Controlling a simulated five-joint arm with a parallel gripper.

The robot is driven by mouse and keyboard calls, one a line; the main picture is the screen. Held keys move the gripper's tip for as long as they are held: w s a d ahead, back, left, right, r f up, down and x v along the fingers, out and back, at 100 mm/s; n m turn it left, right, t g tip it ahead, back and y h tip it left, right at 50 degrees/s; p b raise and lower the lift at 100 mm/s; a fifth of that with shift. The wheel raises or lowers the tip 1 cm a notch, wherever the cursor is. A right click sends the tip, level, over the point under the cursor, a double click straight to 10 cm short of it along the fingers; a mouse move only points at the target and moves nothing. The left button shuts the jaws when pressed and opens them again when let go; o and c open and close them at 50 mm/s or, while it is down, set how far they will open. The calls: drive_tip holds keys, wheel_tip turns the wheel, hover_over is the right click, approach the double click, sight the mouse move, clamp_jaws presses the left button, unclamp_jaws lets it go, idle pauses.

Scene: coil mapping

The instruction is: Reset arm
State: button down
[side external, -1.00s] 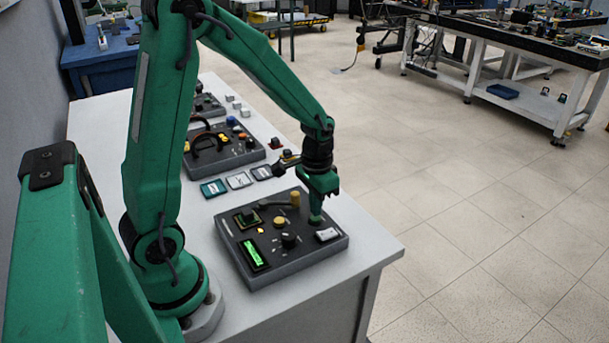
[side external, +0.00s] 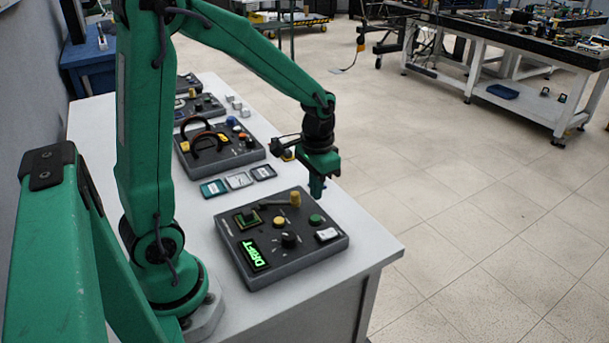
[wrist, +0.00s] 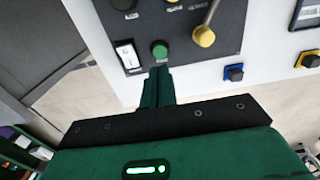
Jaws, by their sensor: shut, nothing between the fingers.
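My green arm holds my gripper (side external: 317,190) above the far right edge of the nearest dark control panel (side external: 290,262). The gripper is shut and empty, pointing down. The panel carries a green button (side external: 316,220), a yellow button (side external: 279,223), a black knob (side external: 289,240), a white rocker switch (side external: 327,235) and a yellow-tipped lever (side external: 295,199). Its green display (side external: 255,254) reads "DRIFT". In the wrist view, the shut fingers (wrist: 158,72) appear just below the green button (wrist: 159,50), apart from it. The white rocker switch (wrist: 127,55) and yellow lever tip (wrist: 204,37) show there too.
Three small cards (side external: 238,180) lie on the white table behind the panel. Another panel with dark curved handles (side external: 222,143) and further panels stand farther back. Small blocks (side external: 237,105) lie along the table's right side. The floor to the right is open.

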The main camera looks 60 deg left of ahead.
idle(0.3)
drive_tip(key=s+d+r+t, duration=0.5)
drive_tip(key=s+r, duration=0.7)
drive_tip(key=r, duration=0.1)
drive_tip(key=shift+s+d+r+t, duration=0.15)
drive_tip(key=shift+t, duration=0.15)
idle(3.9)
